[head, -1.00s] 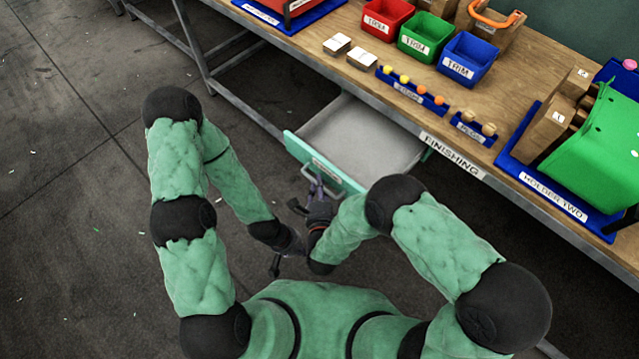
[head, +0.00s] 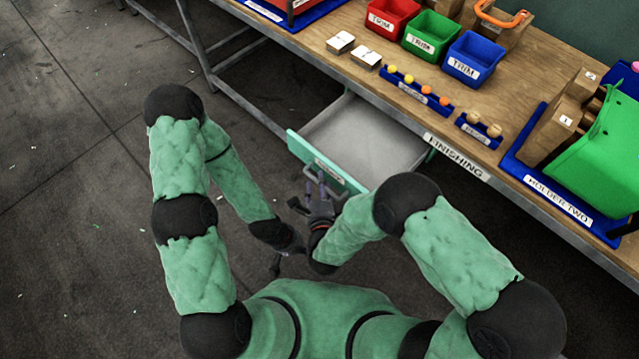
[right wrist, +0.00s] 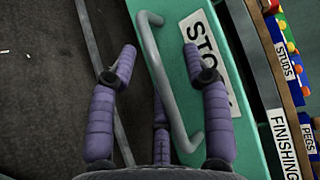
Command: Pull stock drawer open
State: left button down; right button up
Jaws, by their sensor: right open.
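The stock drawer (head: 362,136) stands pulled out from under the bench, with its grey inside showing and no contents visible. Its green front (head: 341,176) has a metal bar handle (head: 313,172) and a white label, partly readable as "STO" in the right wrist view. My right gripper (head: 318,183) is at the handle. In the right wrist view, its purple fingers (right wrist: 160,62) are spread on either side of the handle bar (right wrist: 165,85), not clamped on it. My left gripper (head: 277,258) is low, left of the right one and away from the drawer; its finger opening is unclear.
The wooden bench (head: 410,120) carries red (head: 393,18), green (head: 431,36) and blue (head: 472,58) bins, peg racks, white cards and a green piece on a blue holder (head: 560,203). The bench edge overhangs the drawer. Floor to the left is open.

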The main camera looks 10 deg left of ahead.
jog(key=shift+t, duration=0.5)
jog(key=r, duration=0.6)
jog(key=w+r, duration=0.1)
jog(key=r, duration=0.2)
jog(key=shift+w+r, duration=0.1)
jog(key=shift+r, duration=0.1)
jog(key=shift+s+d+r, duration=0.15)
jog(key=shift+s, duration=0.15)
jog(key=shift+w, duration=0.1)
jog(key=shift+f, duration=0.2)
